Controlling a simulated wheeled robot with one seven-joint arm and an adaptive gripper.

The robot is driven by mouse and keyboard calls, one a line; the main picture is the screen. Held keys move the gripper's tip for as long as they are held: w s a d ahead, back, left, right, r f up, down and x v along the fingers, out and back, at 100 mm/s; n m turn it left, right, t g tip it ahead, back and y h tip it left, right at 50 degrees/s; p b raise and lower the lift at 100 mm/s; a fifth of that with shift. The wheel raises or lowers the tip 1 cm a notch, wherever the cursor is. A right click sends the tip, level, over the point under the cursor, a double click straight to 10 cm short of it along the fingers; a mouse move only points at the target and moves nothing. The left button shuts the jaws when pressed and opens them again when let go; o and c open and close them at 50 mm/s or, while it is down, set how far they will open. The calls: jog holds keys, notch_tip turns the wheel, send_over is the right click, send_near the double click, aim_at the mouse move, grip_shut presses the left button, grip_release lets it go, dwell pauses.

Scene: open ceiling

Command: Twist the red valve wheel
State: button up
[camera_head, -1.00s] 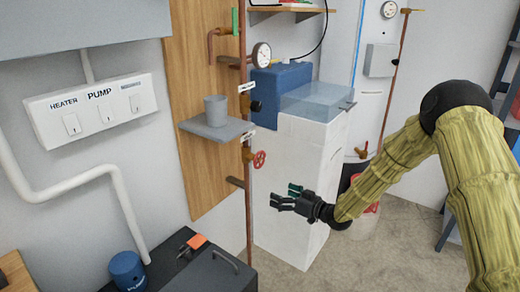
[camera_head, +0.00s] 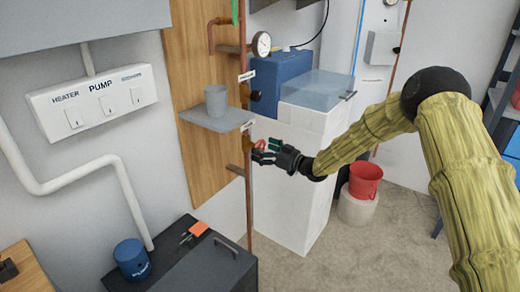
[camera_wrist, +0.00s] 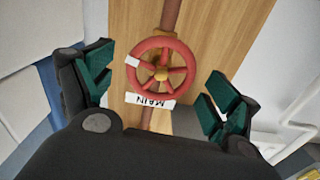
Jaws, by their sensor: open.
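The red valve wheel (camera_wrist: 161,66) shows whole in the wrist view, with several spokes, a brass hub and a white mark on its rim. It sits on a copper pipe (camera_wrist: 171,14) above a white label reading "MAIN" (camera_wrist: 150,100). In the head view the wheel (camera_head: 260,145) is small and partly hidden by my gripper (camera_head: 265,151). In the wrist view my gripper (camera_wrist: 160,90) is open, one green-padded finger on each side of the wheel. Both fingers look apart from the rim; the remaining depth to the wheel is hard to tell.
A grey shelf (camera_head: 217,119) with a grey cup (camera_head: 216,100) juts out left of the pipe. A white cabinet (camera_head: 300,190) with a blue box (camera_head: 280,80) stands right of it. A dark box (camera_head: 205,265) is below. A red bucket (camera_head: 365,178) stands behind my arm.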

jog(key=shift+x, duration=0.95)
jog(key=c, duration=1)
jog(key=shift+a+n+b, duration=0.1)
jog(key=shift+n+b, duration=0.3)
jog(key=shift+n, duration=0.4)
jog(key=shift+c, duration=0.2)
jog(key=shift+n, duration=0.8)
jog(key=o, duration=1)
jog(key=shift+o, duration=0.2)
